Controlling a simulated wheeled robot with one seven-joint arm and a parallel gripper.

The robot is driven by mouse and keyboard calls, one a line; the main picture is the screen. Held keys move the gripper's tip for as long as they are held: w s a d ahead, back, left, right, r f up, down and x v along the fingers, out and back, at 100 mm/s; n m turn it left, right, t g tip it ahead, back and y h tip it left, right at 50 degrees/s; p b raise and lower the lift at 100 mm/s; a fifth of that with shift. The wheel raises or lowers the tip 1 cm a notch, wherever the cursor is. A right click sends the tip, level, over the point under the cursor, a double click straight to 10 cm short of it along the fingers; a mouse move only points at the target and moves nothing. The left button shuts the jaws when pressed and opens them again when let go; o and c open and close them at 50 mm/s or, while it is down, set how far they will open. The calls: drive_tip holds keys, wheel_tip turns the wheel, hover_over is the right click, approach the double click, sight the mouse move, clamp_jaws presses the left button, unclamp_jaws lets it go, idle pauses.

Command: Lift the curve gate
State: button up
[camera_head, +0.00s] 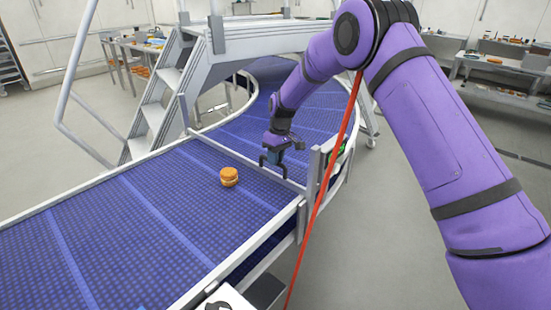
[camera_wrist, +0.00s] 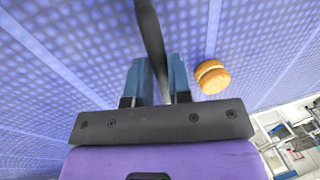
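The curve gate seems to be the thin grey bar (camera_head: 222,147) that runs across the blue belt where the curve begins, between a post at the left rail and a post at the right rail. My gripper (camera_head: 272,164) points down at this bar, near its right end. In the wrist view, a dark bar (camera_wrist: 150,30) runs between the two blue fingers of my gripper (camera_wrist: 160,78), with little room on either side. I cannot tell whether the fingers press on it. The bar looks low, close above the belt.
An orange and cream filled round (camera_head: 229,177) sits on the belt (camera_head: 110,235) on the near side of the bar; it shows beside the fingers in the wrist view (camera_wrist: 211,77). Grey steps (camera_head: 155,115) stand at the left. A red line passes in front of the right post.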

clamp_jaws()
wheel_tip(320, 180, up, 12)
drive_tip(key=shift+f, duration=0.1)
drive_tip(key=o, duration=0.5)
unclamp_jaws()
wheel_tip(320, 180, up, 11)
drive_tip(key=w+d, duration=0.1)
drive_tip(key=shift+w+d+f, duration=0.2)
drive_tip(key=shift+w+d, duration=0.05)
drive_tip(key=shift+d, duration=0.05)
